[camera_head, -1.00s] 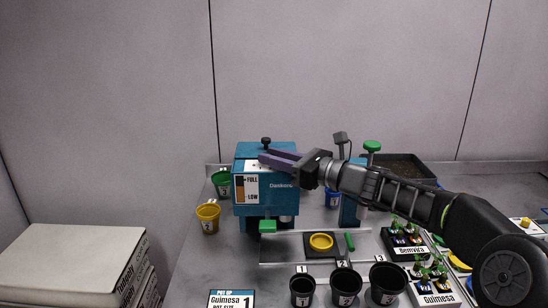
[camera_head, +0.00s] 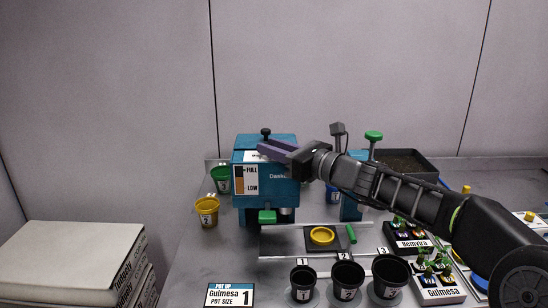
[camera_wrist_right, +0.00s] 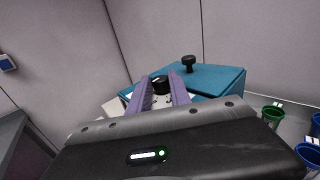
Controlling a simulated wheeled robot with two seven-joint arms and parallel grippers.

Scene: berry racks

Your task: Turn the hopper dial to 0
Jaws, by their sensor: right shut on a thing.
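The hopper (camera_head: 283,188) is a teal box on the bench in the head view, with a FULL/LOW level label on its front. It also shows in the right wrist view (camera_wrist_right: 212,82). In that view the dial (camera_wrist_right: 160,84) is a black knob with a pale mark, on a light plate with small markings I cannot read. My right gripper (camera_head: 268,149) has purple fingers over the hopper's top; in the wrist view it is shut on the dial, one finger on each side (camera_wrist_right: 161,88). The fingers hide the dial in the head view. My left gripper is out of view.
A black-knobbed post (camera_head: 266,133) stands on the hopper's top near the fingers. Numbered black pots (camera_head: 347,281) stand in front. A dark tray (camera_head: 405,160) is at the back right.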

